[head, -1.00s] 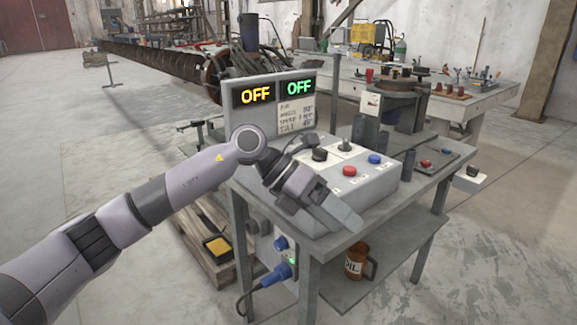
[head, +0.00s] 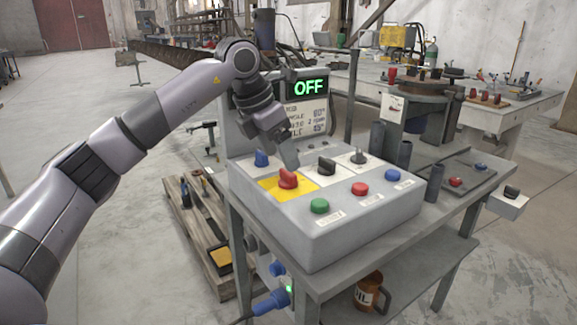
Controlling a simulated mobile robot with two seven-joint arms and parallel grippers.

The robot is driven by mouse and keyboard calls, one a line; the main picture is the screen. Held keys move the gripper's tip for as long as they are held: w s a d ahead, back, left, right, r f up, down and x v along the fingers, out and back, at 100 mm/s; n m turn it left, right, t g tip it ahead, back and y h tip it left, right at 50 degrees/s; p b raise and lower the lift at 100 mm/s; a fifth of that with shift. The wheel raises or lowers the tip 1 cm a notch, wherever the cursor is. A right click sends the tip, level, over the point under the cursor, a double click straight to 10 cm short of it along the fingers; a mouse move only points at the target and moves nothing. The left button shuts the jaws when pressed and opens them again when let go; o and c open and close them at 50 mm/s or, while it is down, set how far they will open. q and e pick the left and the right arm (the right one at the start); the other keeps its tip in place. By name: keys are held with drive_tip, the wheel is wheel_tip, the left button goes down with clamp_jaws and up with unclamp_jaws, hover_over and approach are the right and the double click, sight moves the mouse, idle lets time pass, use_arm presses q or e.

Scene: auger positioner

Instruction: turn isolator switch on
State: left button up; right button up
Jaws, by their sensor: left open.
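The isolator switch looks to be the red rotary knob (head: 288,181) on a yellow plate, on the sloped top of the grey control box (head: 330,232). My left gripper (head: 289,160) reaches down from above with its fingers at the back of the red knob. It is open, with no object between its fingers; the picture does not show whether a finger touches the knob. The display panel (head: 308,88) behind the box reads OFF in green; my arm hides its left part. My right gripper is not in view.
A blue knob (head: 261,158), a black knob (head: 326,165), a toggle (head: 358,157) and green (head: 319,206), red (head: 360,189) and blue (head: 392,175) buttons surround the red knob. A post (head: 376,138) stands behind right.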

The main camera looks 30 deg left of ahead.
sight(285, 172)
use_arm(q)
drive_tip(key=x, duration=0.4)
drive_tip(key=shift+f, duration=0.15)
